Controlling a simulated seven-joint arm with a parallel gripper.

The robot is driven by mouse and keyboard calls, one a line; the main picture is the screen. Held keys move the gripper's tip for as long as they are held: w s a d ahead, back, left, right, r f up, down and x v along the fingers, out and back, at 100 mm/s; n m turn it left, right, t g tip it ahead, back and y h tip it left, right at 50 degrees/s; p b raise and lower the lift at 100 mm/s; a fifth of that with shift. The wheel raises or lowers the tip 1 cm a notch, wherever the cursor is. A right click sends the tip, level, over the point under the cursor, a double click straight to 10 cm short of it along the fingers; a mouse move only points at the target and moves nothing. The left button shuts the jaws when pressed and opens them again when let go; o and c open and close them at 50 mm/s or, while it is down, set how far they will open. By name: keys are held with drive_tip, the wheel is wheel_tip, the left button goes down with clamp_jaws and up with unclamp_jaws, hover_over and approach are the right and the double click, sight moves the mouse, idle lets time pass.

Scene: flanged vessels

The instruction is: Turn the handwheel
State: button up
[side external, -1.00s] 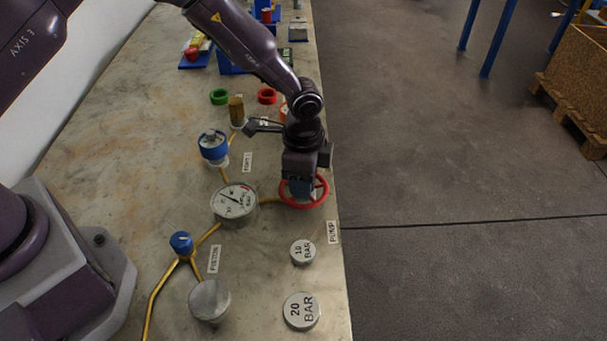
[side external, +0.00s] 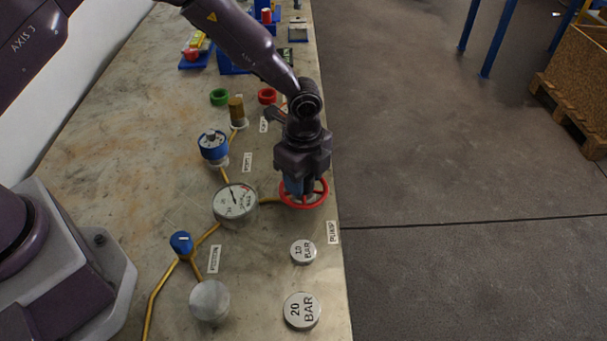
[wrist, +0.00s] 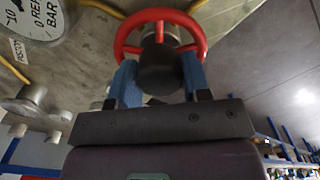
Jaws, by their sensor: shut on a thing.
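The red handwheel (side external: 318,197) is mounted near the right edge of the bench, by the PUMP label. My gripper (side external: 298,188) points down onto it from above. In the wrist view the handwheel (wrist: 199,40) shows its red rim and spokes around a dark round hub (wrist: 160,68). The blue fingers of my gripper (wrist: 158,80) stand one on each side of the hub, inside or against the near part of the rim. My gripper is shut on the handwheel; the exact contact is partly hidden.
A pressure gauge (side external: 236,201) sits left of the handwheel, joined by yellow pipe. Weights marked 10 BAR (side external: 303,251) and 20 BAR (side external: 301,311) lie in front. A blue-ringed vessel (side external: 213,147) and a brown cylinder (side external: 236,110) stand behind. The bench edge is close on the right.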

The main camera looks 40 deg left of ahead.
idle(0.3)
drive_tip(key=o, duration=0.9)
drive_tip(key=shift+r, duration=0.1)
wheel_tip(320, 180, up, 13)
drive_tip(key=shift+f, duration=0.1)
